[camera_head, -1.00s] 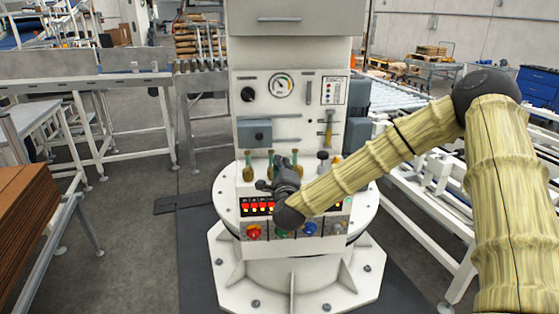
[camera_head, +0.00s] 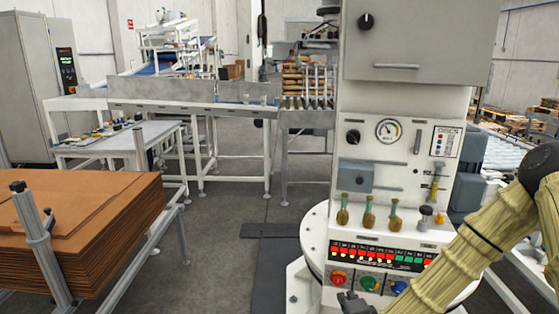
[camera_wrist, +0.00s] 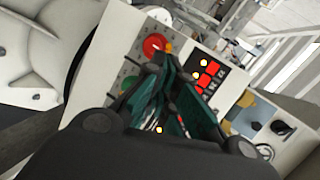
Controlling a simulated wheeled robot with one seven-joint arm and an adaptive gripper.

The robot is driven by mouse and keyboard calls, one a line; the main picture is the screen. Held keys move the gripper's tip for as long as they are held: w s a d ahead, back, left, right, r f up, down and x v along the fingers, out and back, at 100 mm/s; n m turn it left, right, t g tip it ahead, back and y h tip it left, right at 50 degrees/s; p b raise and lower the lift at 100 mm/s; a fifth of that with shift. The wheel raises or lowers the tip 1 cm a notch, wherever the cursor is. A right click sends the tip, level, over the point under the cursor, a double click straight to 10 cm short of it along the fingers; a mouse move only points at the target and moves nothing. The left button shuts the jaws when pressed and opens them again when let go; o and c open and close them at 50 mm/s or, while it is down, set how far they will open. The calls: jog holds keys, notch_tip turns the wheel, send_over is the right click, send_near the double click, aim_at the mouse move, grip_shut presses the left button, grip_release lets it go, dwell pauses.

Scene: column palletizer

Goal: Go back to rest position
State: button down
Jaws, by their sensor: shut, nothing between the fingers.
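My gripper (camera_wrist: 163,68) shows in the wrist view with its dark green fingers drawn together and nothing between them. In front of it is the column's control panel (camera_wrist: 190,50), with a red knob (camera_wrist: 154,45) close to the fingertips and a green button (camera_wrist: 127,84) beside it. I cannot tell whether the fingertips touch the panel. In the head view, part of my gripper (camera_head: 354,303) shows at the bottom edge, in front of the panel (camera_head: 375,253) near the red knob (camera_head: 338,278). My arm comes in from the lower right.
A stack of brown cardboard sheets (camera_head: 85,225) stands at the left behind a metal frame. A conveyor (camera_head: 190,97) runs across the back, with a small work table (camera_head: 115,142) before it. Rollers (camera_head: 505,152) lie to the right.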

jog(key=s+a+f+n+g+y, duration=0.1)
jog(key=s+f+n+g, duration=0.15)
jog(key=s+f, duration=0.3)
jog(key=s+a+f+n+g, duration=0.2)
jog(key=s+f+n, duration=0.1)
jog(key=s+f, duration=0.25)
jog(key=s+d+f+n+g, duration=0.1)
jog(key=s+f+n+g, duration=0.2)
jog(key=s, duration=0.7)
jog(key=s+d+f+n+g, duration=0.2)
jog(key=s+f, duration=0.3)
jog(key=s, duration=0.5)
jog(key=s+d+f+n+g+h, duration=0.1)
jog(key=s+f+n+g, duration=0.3)
jog(key=s, duration=0.7)
jog(key=shift+d+f+n, duration=0.4)
jog(key=shift+d+n, duration=0.15)
jog(key=shift+d, duration=0.15)
